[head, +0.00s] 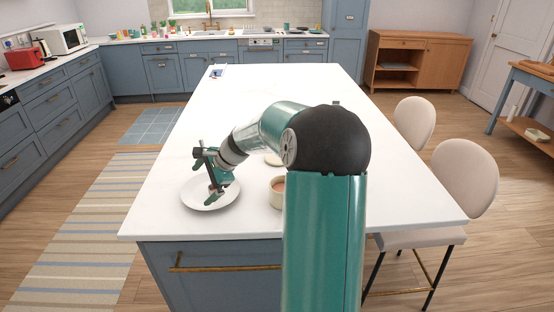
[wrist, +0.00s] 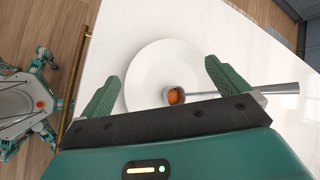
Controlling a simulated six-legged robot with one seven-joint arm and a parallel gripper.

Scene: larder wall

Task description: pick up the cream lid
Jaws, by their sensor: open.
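A flat, round cream piece (head: 272,159), which looks like the cream lid, lies on the white island behind a cream pot (head: 277,192). My arm hides part of it and of the pot. I cannot make out the lid in the wrist view. My gripper (head: 212,172) is open and empty above a white plate (head: 196,198), left of the lid and pot. In the wrist view my gripper's fingers (wrist: 163,88) are spread over the plate (wrist: 150,68). A metal ladle (wrist: 268,88) with something orange in its bowl shows between and beyond the fingers.
The white island top (head: 290,82) is mostly clear toward its far end, where a small blue-and-white card (head: 217,71) lies. Two pale chairs (head: 466,178) stand along the right side. A brass rail (head: 225,268) runs along the near front.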

